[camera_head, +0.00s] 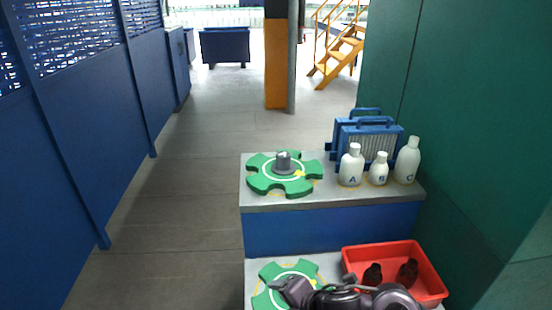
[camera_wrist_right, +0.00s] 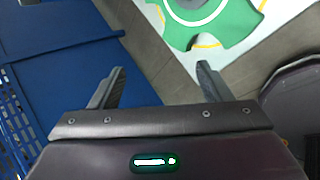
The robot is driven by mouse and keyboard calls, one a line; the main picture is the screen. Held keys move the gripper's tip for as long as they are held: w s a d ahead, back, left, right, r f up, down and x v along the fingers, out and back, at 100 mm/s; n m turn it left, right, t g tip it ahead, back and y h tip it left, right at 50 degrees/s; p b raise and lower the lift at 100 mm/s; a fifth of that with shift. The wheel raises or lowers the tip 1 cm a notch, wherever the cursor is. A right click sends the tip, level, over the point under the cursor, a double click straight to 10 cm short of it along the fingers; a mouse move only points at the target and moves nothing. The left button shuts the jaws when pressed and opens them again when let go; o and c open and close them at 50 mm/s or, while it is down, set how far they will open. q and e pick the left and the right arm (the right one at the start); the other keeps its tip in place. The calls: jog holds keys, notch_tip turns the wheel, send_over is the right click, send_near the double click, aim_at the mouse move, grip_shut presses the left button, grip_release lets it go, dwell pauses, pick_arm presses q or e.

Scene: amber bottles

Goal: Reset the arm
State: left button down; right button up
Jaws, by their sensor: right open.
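Two dark amber bottles (camera_head: 373,275) (camera_head: 408,271) stand in a red bin (camera_head: 385,252) on the lower, nearer bench. My right arm crosses the bottom of the head view, in front of the bin. My right gripper (camera_head: 283,287) is over the green lobed disc (camera_head: 273,269) on that bench and partly covers it. In the right wrist view my right gripper (camera_wrist_right: 158,78) has its fingers spread, with nothing between them. A green disc (camera_wrist_right: 226,28) shows past the fingers there. My left gripper is not in view.
On the upper bench (camera_head: 330,201), a second green disc (camera_head: 262,180) carries a grey metal piece (camera_head: 284,162). White bottles A (camera_head: 351,167), B (camera_head: 378,170) and C (camera_head: 407,163) stand before blue-framed filters (camera_head: 345,130). A green wall (camera_head: 455,130) bounds the right. The left floor is clear.

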jog(key=s+d+f+m+g+h, duration=0.1)
jog(key=s+d+m+g+h, duration=0.15)
jog(key=s+d+m, duration=0.8)
jog(key=s+d+m+g+h, duration=0.1)
jog(key=s+d+m+h, duration=0.35)
jog(key=m, duration=1.05)
notch_tip(320, 180, down, 29)
jog(key=d+g+y, duration=0.1)
jog(key=d+y, duration=0.1)
jog(key=s+d+f+g, duration=0.1)
jog(key=s+d+f, duration=0.2)
jog(key=s+f, duration=1.6)
jog(key=shift+s+d+f+n+h, duration=0.15)
jog(key=shift+s+f+n+h, duration=0.15)
jog(key=shift+s, duration=0.35)
